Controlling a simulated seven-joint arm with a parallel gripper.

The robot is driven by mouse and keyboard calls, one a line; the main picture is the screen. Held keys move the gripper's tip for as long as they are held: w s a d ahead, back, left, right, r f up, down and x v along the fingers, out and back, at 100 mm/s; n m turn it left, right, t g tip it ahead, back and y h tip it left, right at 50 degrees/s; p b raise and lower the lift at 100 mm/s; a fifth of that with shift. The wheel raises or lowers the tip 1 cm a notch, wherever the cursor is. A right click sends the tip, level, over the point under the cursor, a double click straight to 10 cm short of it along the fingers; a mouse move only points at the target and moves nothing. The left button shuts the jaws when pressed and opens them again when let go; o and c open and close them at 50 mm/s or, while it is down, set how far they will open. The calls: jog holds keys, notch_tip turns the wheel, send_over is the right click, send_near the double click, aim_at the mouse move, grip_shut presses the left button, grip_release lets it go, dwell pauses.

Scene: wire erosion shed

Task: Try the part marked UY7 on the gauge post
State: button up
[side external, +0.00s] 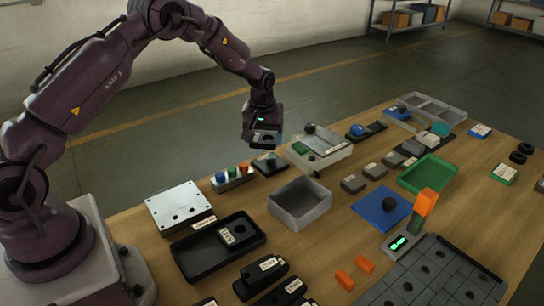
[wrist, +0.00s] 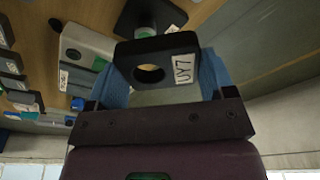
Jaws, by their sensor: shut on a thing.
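My gripper (side external: 263,141) is shut on a dark block with a round through-hole and a white label reading UY7. The block (wrist: 151,49) sits between the two blue finger pads in the wrist view. In the side view the gripper and block hang in the air over the back edge of the table. A dark square plate (side external: 259,165) with a short upright piece lies close below; it looks like the gauge post. In the wrist view a dark base (wrist: 133,17) with a greenish post (wrist: 146,33) shows beyond the block, partly hidden by it. The block is apart from it.
A rack with blue, green and orange knobs (side external: 232,177) stands left of the plate. A pale box with a dark knob (side external: 319,148) stands right. An open grey bin (side external: 300,204), black tray (side external: 190,259) and green tray (side external: 428,174) are nearby.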

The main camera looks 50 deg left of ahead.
aim_at(268, 156)
jog(key=shift+w+a+r+n, duration=0.2)
jog(key=shift+w+r+n, duration=0.1)
jog(key=shift+w+r, duration=0.45)
jog(key=shift+s+f, duration=0.15)
jog(key=shift+f, duration=0.3)
jog(key=shift+d+f, duration=0.1)
jog(key=shift+f, duration=2)
jog(key=shift+f, duration=1.55)
jog(key=shift+r, duration=0.15)
jog(key=shift+r, duration=3.4)
